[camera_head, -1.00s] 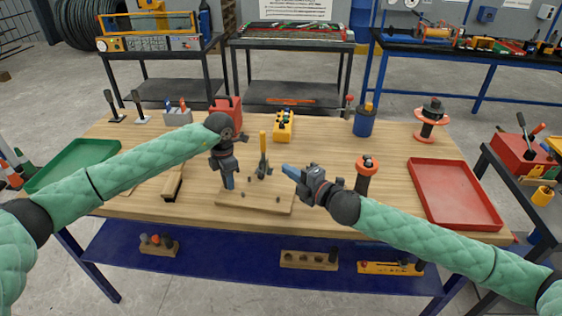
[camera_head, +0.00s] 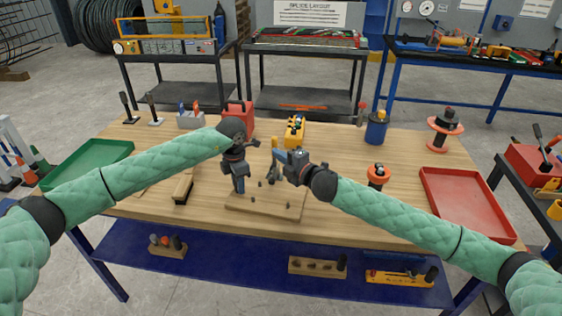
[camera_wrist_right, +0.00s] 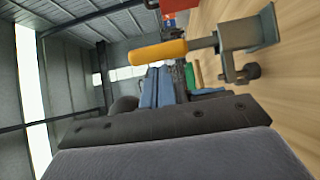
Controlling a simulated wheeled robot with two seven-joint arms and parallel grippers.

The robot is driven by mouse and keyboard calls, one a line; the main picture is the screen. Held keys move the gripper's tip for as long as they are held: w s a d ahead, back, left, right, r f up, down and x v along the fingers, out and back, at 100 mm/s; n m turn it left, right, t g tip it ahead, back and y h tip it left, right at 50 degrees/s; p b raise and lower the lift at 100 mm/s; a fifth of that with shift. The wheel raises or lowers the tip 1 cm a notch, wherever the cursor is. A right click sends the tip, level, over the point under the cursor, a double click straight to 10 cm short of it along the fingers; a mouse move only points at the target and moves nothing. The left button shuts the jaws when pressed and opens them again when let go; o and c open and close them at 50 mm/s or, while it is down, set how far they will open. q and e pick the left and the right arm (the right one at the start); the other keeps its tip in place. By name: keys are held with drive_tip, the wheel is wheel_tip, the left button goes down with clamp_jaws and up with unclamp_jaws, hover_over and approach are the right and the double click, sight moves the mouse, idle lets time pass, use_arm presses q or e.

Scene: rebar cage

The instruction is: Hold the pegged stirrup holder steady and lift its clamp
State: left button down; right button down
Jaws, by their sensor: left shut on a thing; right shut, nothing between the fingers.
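The pegged stirrup holder (camera_head: 268,207) is a light wooden board with small dark pegs, flat on the table. Its clamp (camera_head: 274,175) stands upright at the board's back edge, partly hidden by my right gripper. In the right wrist view the clamp shows an orange-yellow handle (camera_wrist_right: 158,52) and a grey metal bracket (camera_wrist_right: 240,36). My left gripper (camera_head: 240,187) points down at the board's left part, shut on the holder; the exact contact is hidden. My right gripper (camera_head: 280,156) is shut and empty, its blue fingers (camera_wrist_right: 155,90) close beside the handle. I cannot tell whether they touch it.
A wooden-handled tool (camera_head: 183,189) lies left of the board. A green tray (camera_head: 90,160) is at the left, a red tray (camera_head: 466,203) at the right. An orange-topped spool (camera_head: 377,175) stands behind my right forearm. A yellow box (camera_head: 294,131) stands behind the clamp.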

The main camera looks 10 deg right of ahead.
drive_tip(key=shift+w, duration=0.25)
idle(0.3)
drive_tip(key=w+d+f+m+g, duration=0.1)
drive_tip(key=w+d+m+g, duration=0.1)
drive_tip(key=w, duration=0.3)
drive_tip(key=w+d+f+m+g+h, duration=0.1)
drive_tip(key=w+f+m+g, duration=0.1)
drive_tip(key=w+m+g, duration=0.1)
drive_tip(key=shift+w+d+m, duration=0.35)
drive_tip(key=shift+w+m, duration=0.35)
drive_tip(key=shift+w, duration=0.35)
idle(0.4)
drive_tip(key=shift+d+f, duration=0.15)
idle(0.5)
